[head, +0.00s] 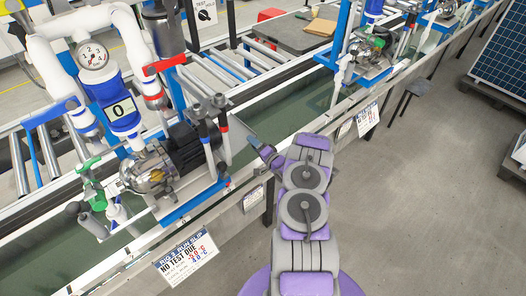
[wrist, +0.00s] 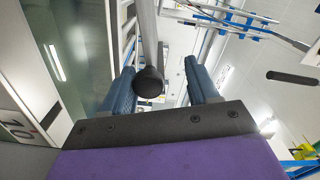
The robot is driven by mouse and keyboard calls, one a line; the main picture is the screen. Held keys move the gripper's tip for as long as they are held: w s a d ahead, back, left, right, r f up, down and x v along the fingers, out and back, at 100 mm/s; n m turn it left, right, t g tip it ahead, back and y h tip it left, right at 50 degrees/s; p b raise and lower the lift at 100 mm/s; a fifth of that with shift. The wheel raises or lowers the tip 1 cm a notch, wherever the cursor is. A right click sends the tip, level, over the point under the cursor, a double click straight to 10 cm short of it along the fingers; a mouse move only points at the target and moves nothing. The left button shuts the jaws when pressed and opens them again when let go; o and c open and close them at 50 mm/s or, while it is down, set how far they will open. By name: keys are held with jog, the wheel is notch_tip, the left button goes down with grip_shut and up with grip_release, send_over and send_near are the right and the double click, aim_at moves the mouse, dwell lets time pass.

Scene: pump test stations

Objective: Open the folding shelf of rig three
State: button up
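My gripper (head: 264,152) reaches toward the edge of the near rig's bench in the head view. In the wrist view my gripper (wrist: 163,76) has its two blue fingers spread. A black round knob (wrist: 149,82) on the end of a pale bar shows between them, closer to the left finger, with a clear gap to the right finger. I cannot tell whether the knob touches the left finger. I cannot pick out the folding shelf for certain. A small labelled plate (head: 254,198) hangs at the bench's front edge, left of my arm.
The near rig carries a pump (head: 150,172), a gauge (head: 93,56) and white pipes. A slip board (head: 187,256) reading "NO TEST DUE" hangs in front. A dark stool-like thing (head: 412,89) stands farther along the bench.

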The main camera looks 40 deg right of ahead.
jog(key=s+p, duration=0.3)
jog(key=s, duration=1.4)
jog(key=shift+d, duration=0.3)
jog(key=w+r+n+g, duration=0.55)
jog(key=w+r, duration=0.25)
jog(key=w, duration=0.3)
jog(key=s+a+r+n+g+h, duration=0.2)
jog(key=s+a+r+g, duration=0.15)
jog(key=a+r, duration=0.45)
jog(key=s+a+r+n+g+h, duration=0.1)
jog(key=s+a+r+n+g, duration=0.2)
jog(key=a+r, duration=0.5)
jog(key=s+a+r+n+g, duration=0.1)
jog(key=s+a+r, duration=0.3)
jog(key=s, duration=0.7)
jog(key=s+a+r+n+g+y, duration=0.1)
jog(key=s+a+r+g, duration=0.3)
jog(key=s+a, duration=0.4)
jog(key=s+a+r+n+g+y, duration=0.1)
jog(key=s+a+r, duration=0.3)
jog(key=s, duration=1)
jog(key=a+g, duration=0.1)
jog(key=a, duration=0.2)
jog(key=shift+r+g, duration=0.2)
jog(key=shift+g, duration=0.2)
